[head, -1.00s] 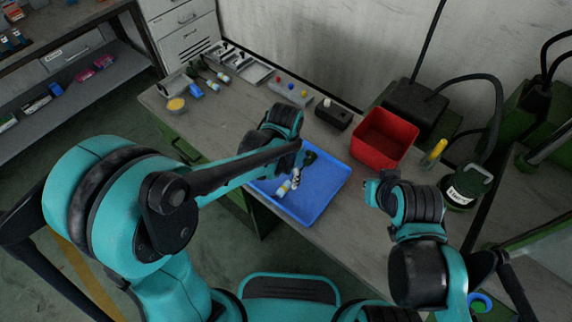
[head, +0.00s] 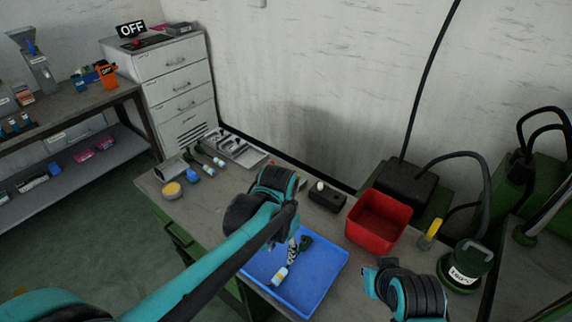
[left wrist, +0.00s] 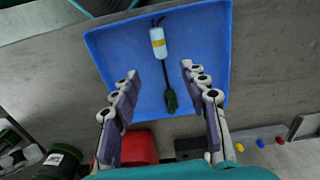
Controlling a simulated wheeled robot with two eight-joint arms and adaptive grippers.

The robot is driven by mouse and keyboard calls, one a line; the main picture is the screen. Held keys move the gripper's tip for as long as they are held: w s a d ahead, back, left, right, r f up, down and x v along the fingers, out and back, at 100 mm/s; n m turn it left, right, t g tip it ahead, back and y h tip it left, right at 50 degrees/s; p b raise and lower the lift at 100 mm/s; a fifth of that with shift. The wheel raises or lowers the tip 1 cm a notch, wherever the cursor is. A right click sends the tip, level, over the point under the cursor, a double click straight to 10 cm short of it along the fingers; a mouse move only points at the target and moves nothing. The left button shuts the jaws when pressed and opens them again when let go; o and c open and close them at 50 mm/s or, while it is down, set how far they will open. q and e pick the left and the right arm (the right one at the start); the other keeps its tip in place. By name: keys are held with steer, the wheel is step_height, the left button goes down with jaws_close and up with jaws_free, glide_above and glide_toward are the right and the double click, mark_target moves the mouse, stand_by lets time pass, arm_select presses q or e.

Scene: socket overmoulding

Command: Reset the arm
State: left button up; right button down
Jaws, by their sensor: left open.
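The blue tray (head: 325,283) lies on the workbench in the head view, and it fills the upper middle of the left wrist view (left wrist: 105,48). A cable piece with a white, yellow-banded end (left wrist: 157,42) and a dark green end lies in the tray. Its pale end also shows in the head view (head: 280,276). My left gripper (head: 293,250) is above the tray.
A red bin (head: 378,222) stands behind the tray on the right, with a black box (head: 327,197) beside it. Several cable pieces and a yellow-topped round container (head: 172,190) are at the bench's left. A dark green canister (head: 465,267) stands at the right.

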arm_select(q)
steer(key=s+a+r+n+t, duration=0.2)
steer(key=s+a+n+t, duration=0.1)
steer(key=a, duration=0.4)
steer(key=s+a+r+n+t, duration=0.1)
steer(key=s+a+n+t, duration=0.2)
steer(key=a, duration=0.4)
steer(key=shift+s+a+r+n+t, duration=0.3)
steer(key=shift+s+r+n+t, duration=0.15)
steer(key=shift+s, duration=0.3)
steer(key=shift+f, duration=0.1)
